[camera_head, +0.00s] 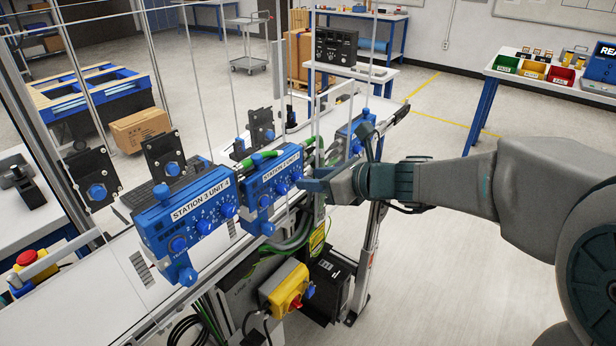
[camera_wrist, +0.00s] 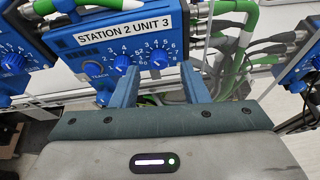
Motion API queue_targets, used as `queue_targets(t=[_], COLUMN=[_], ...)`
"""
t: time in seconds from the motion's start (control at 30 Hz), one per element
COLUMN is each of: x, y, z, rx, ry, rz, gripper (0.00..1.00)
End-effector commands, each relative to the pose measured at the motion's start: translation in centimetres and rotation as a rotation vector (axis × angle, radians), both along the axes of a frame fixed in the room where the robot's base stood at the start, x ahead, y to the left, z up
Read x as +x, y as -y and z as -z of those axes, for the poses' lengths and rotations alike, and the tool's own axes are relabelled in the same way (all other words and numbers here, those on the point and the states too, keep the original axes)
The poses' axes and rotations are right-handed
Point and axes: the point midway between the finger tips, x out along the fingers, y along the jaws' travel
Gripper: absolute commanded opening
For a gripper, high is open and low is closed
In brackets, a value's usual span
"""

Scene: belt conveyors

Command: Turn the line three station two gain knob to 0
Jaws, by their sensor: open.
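The blue box labelled "STATION 2 UNIT 3" (camera_wrist: 75,50) fills the upper middle of the wrist view. It has a button marked "TEACH" (camera_wrist: 95,70), a left dial knob (camera_wrist: 122,64) and a right dial knob (camera_wrist: 158,60) with numbered scales. No gain label is readable, and neither pointer setting is clear. The same box (camera_head: 258,190) is in the middle of the row in the head view. My gripper (camera_wrist: 160,72) is open, its fingers on either side of the right knob and the left finger close to the left knob. Contact cannot be told.
A box labelled "STATION 3 UNIT 4" (camera_head: 165,228) stands to the left, and another blue box (camera_head: 345,138) to the right. Green and grey cables (camera_wrist: 232,50) run beside the middle box. A yellow switch box (camera_head: 284,290) hangs below.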

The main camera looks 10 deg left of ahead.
Motion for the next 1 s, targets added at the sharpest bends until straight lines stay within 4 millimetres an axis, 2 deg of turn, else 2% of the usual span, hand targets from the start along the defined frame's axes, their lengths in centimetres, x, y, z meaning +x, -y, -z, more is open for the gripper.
queue_targets(t=[0.2,0.53,0.67,0.7,1.0], x=[0.7,0.8,0.8,0.8,0.8], y=[-1.7,-1.9,-1.9,-1.9,-1.9], z=[0.7,0.8,0.8,0.8,1.0], rx=[0.000,-0.001,0.000,0.000,-0.008], ry=[0.001,0.002,0.001,0.001,0.022], rz=[-0.001,-0.001,0.000,0.000,0.000], gripper=[0.41,0.41,0.05,0.00,0.00])
